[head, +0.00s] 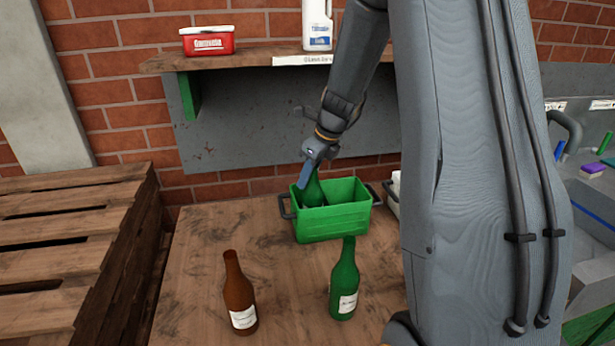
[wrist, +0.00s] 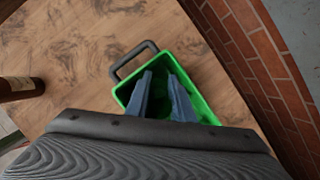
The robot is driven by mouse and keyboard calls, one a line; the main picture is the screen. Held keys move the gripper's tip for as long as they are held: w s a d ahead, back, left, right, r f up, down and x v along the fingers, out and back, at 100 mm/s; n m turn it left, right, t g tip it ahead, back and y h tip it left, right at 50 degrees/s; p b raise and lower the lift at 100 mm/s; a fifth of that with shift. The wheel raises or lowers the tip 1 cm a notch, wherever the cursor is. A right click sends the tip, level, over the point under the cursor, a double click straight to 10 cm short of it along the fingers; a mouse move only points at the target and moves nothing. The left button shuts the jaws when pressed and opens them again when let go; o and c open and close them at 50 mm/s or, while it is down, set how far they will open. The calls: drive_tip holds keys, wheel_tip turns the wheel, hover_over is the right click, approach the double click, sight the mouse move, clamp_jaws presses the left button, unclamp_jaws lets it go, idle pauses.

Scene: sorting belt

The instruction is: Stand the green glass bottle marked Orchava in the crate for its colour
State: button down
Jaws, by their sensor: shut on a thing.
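The green crate (head: 335,222) stands at the back of the wooden table; it also shows in the wrist view (wrist: 205,108). A green bottle (head: 313,192) stands roughly upright inside its left part, its lower body hidden by the crate wall. My gripper (head: 307,174) is shut on this bottle near its neck. In the wrist view my gripper (wrist: 161,78) is over the crate, and the bottle cannot be made out between the fingers. Another green bottle (head: 344,282) with a white label stands on the table in front of the crate. I cannot read Orchava on either bottle.
A brown bottle (head: 238,290) stands at the front left of the table; a brown bottle (wrist: 18,88) shows in the wrist view. A whitish crate (head: 392,203) is mostly hidden behind my arm. A shelf (head: 255,57) hangs above. The table's left middle is clear.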

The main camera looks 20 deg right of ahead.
sight(321, 193)
drive_tip(key=shift+f, duration=0.15)
drive_tip(key=c, duration=1.5)
unclamp_jaws()
drive_tip(key=shift+c, duration=0.2)
drive_tip(key=b+v, duration=0.2)
drive_tip(key=v, duration=1)
drive_tip(key=s+a+f+n+g+h, duration=0.1)
drive_tip(key=s+a+f+n, duration=0.6)
drive_tip(key=s+n, duration=0.3)
drive_tip(key=s+a+f+n+g+h, duration=0.1)
drive_tip(key=s+a+f+n, duration=0.5)
drive_tip(key=s+n, duration=0.5)
drive_tip(key=shift+s+a+f+n+g, duration=0.3)
drive_tip(key=shift+a+f+n, duration=0.15)
drive_tip(key=shift+n, duration=3.65)
